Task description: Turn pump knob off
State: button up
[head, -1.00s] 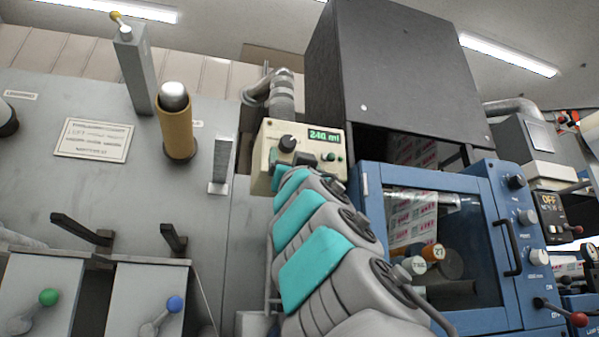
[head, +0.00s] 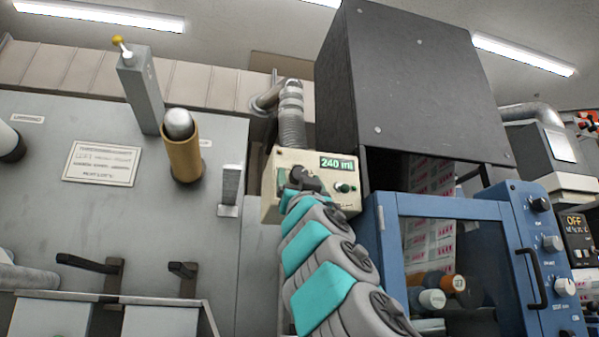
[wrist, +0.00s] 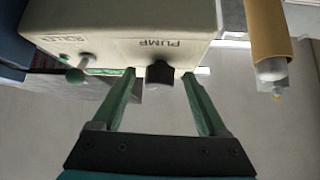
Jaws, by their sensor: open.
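The pump box (head: 270,190) is a cream box on the wall, with a green display (head: 337,163) reading about 240 ml. In the wrist view the box (wrist: 120,18) appears upside down with the label PUMP. Its black pump knob (wrist: 159,73) sticks out below that label. My gripper (wrist: 160,78) is open, its two green fingers on either side of the knob with gaps showing; I cannot tell whether they touch it.
A yellow cylinder with a silver tip (head: 184,150) stands left of the box. A blue cabinet (head: 390,240) with a window is close on the right.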

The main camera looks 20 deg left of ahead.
grip_shut()
dwell(0.7)
